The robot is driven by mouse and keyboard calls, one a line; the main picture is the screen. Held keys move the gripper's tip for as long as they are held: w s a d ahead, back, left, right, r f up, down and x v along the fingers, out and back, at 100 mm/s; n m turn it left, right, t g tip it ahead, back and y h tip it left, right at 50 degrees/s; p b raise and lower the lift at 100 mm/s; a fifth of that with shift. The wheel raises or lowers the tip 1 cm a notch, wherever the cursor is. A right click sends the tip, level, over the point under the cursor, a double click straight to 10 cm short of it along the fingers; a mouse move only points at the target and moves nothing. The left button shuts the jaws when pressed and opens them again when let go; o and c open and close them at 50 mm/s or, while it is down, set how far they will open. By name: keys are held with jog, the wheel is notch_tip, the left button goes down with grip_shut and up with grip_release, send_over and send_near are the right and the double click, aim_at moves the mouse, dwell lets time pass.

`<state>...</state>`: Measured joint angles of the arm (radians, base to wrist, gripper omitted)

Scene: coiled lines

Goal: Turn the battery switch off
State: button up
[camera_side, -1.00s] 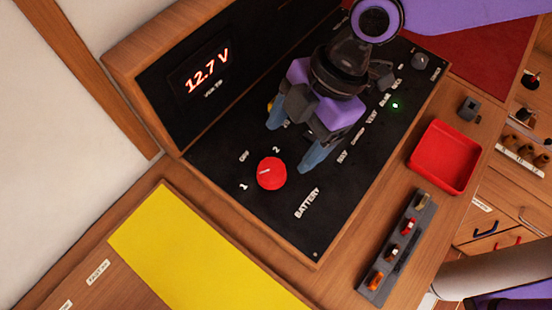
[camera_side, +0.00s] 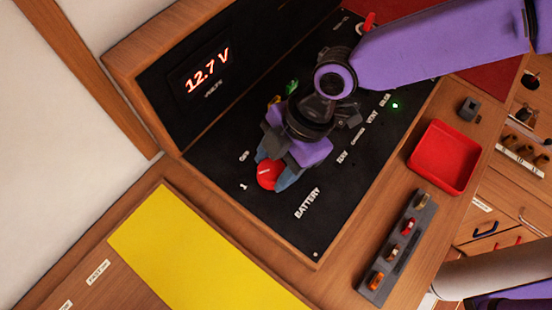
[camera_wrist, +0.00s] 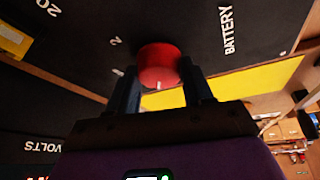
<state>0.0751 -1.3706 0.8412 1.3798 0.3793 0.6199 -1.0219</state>
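The battery switch is a round red knob (camera_side: 267,174) with a white pointer mark, on the black panel above the BATTERY label. In the side view its mark runs roughly left to right. It also shows in the wrist view (camera_wrist: 158,65), beside a "2" label. My gripper (camera_wrist: 158,78) has one dark finger on each side of the knob, and the fingers appear to touch its sides. In the side view my gripper (camera_side: 276,163) covers the knob's upper right part and the "2" label. The "1" and OFF labels stay visible there.
A display (camera_side: 206,73) reads 12.7 V on the upright panel. A green light (camera_side: 395,105) is lit. A red tray (camera_side: 443,157) and a dark fuse strip (camera_side: 397,247) lie right of the panel. A yellow sheet (camera_side: 195,250) lies at lower left.

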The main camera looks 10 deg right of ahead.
jog(key=shift+c, duration=1.2)
jog(key=shift+m, duration=0.3)
jog(key=m+t, duration=0.2)
jog(key=m, duration=0.2)
jog(key=shift+s, duration=0.2)
jog(key=m+t, duration=0.1)
jog(key=m, duration=0.2)
jog(key=m+t, duration=0.1)
jog(key=m, duration=0.2)
jog(key=shift+s+a+m+h, duration=0.1)
jog(key=shift+m+h, duration=0.3)
jog(key=shift+m, duration=0.3)
jog(key=o, duration=1)
jog(key=shift+r, duration=0.1)
